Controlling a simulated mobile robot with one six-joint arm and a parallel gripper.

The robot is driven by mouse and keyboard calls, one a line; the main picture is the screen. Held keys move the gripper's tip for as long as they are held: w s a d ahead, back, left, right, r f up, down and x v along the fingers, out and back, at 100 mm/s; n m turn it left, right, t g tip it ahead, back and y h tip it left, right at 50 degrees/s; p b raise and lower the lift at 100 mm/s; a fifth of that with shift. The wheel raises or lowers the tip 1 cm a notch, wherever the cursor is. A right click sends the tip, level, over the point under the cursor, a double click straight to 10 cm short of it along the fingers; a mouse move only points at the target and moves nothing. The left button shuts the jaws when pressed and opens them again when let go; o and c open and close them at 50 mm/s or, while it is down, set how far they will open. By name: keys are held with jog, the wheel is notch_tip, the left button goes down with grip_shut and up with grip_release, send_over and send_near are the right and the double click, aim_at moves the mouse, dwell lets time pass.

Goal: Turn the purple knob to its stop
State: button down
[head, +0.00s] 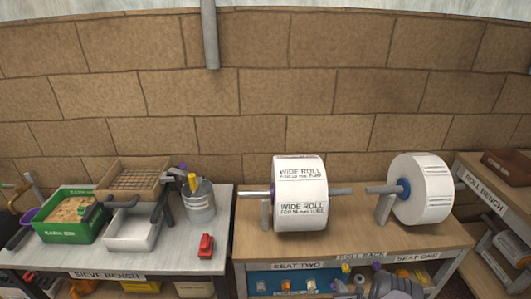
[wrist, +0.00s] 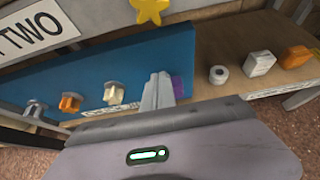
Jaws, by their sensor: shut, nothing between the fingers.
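In the wrist view the purple knob (wrist: 179,87) shows at the right end of the blue panel (wrist: 100,75), partly hidden behind my gripper (wrist: 161,78). My gripper's fingers are shut together with nothing visible between them. They overlap the knob's left side in the picture; I cannot tell whether they touch it. In the head view the blue panel (head: 273,277) is under the bench with the wide roll. My arm (head: 396,285) is at the bottom there, and I cannot clearly make out the knob or the fingertips.
An orange knob (wrist: 69,102) and a pale knob (wrist: 115,95) are on the panel to the left. A white roll (wrist: 219,74), a white block (wrist: 259,62) and an orange block (wrist: 296,57) sit to the right. A yellow star (wrist: 150,11) is above.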

jog(key=shift+a+f, duration=0.15)
jog(key=shift+a, duration=0.35)
jog(key=s+d+p, duration=0.1)
jog(key=s+d, duration=0.3)
jog(key=s, duration=0.3)
jog(key=w+b, duration=0.1)
jog(key=w, duration=0.6)
dwell(0.7)
jog(key=shift+a, duration=0.25)
dwell(0.5)
